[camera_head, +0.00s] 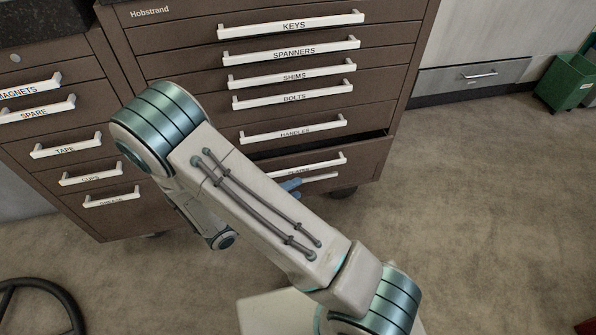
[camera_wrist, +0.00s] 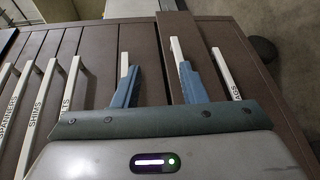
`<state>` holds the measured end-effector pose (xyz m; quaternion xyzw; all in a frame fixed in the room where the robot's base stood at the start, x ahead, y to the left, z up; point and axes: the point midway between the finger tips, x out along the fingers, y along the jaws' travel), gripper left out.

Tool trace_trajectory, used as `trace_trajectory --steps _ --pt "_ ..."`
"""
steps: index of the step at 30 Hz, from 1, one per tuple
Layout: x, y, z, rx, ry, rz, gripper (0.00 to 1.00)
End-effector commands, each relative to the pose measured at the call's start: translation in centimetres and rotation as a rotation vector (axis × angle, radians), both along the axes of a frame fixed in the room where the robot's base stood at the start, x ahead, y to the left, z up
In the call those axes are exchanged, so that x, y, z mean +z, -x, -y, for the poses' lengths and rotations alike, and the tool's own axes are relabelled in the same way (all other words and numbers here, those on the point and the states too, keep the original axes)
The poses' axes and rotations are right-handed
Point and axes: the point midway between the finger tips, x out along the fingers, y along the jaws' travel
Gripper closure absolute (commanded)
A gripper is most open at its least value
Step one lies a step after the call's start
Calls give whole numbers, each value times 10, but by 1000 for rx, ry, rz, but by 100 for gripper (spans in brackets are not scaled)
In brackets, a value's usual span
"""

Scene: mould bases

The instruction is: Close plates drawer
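The plates drawer (camera_head: 365,156) is low in the brown cabinet and stands partly open, with a dark gap above its front on the right. Its white handle (camera_head: 338,159) is partly covered by my arm in the head view. In the wrist view a drawer front (camera_wrist: 205,50) stands forward of its neighbours; I take it to be the same drawer. My gripper (camera_head: 292,187) is mostly hidden behind my arm, with blue fingers low by the drawer. In the wrist view my gripper (camera_wrist: 158,66) has its fingers apart, with nothing held. Contact with the drawer cannot be told.
Above are the handles drawer (camera_head: 290,130), bolts drawer (camera_head: 293,97) and several others, all apparently shut. Another drawer column (camera_head: 75,150) stands at the left. A green bin (camera_head: 565,80) is at the far right. The floor (camera_head: 480,190) is clear to the right.

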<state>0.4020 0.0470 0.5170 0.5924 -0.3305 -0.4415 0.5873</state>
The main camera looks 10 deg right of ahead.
Motion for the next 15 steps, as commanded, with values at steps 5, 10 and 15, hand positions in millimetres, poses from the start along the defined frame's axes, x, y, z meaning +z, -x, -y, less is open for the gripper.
trace_trajectory --steps 5,10,15 --pt "-40 -9 -31 228 62 86 62" --pt "-60 -12 -46 347 69 132 62" --pt "-64 -18 -45 375 68 145 62"
